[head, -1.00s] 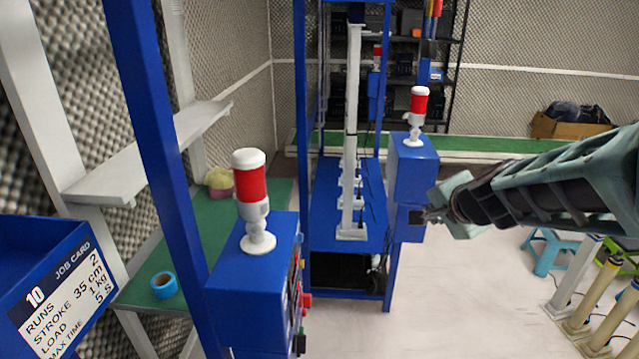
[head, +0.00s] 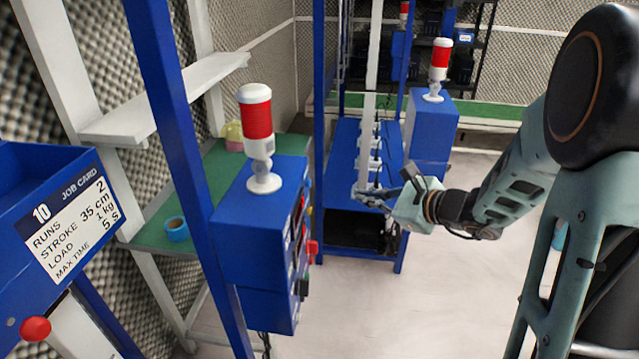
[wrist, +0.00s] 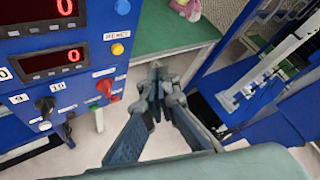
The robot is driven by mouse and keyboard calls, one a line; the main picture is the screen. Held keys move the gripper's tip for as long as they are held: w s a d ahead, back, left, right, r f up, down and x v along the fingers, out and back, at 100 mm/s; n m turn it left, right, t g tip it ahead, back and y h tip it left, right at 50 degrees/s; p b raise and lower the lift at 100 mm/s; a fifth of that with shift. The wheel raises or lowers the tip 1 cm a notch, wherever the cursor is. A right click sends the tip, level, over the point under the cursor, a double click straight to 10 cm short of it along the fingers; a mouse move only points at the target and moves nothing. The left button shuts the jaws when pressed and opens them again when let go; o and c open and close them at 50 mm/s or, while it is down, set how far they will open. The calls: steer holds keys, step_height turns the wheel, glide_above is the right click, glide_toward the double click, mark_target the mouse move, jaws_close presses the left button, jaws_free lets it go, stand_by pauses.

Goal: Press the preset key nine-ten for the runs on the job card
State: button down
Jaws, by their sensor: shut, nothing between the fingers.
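The job card (head: 75,225) on the blue box at the left reads 10, runs 2, stroke 35 cm, load 1 kg, max time 5 s. The blue control box (head: 255,225) shows its panel edge-on in the head view. In the wrist view its panel (wrist: 70,100) fills the left. A black control (wrist: 45,105) sits between labels 9 and 10. My gripper (head: 362,194) is shut and empty, to the right of the box and apart from it. It also shows in the wrist view (wrist: 158,85), right of the panel.
Two red displays (wrist: 55,62) read 0, near a yellow button (wrist: 117,49) labelled reset. A red-and-white lamp (head: 258,130) stands on the box. A second blue box (head: 432,130) stands behind.

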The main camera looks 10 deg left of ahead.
mark_target(309, 183)
steer(key=shift+w+a+r+m+t+y, duration=0.2)
steer(key=shift+w+r+m+t+y, duration=0.45)
steer(key=shift+m, duration=0.15)
steer(key=shift+a, duration=0.1)
steer(key=a+b, duration=0.1)
steer(key=a, duration=0.7)
steer(key=shift+w+a+b, duration=0.15)
steer(key=shift+a+b, duration=0.15)
steer(key=shift+b, duration=0.1)
steer(key=shift+f, duration=0.1)
stand_by(0.8)
steer(key=shift+a+b, duration=0.4)
steer(key=shift+b, duration=0.1)
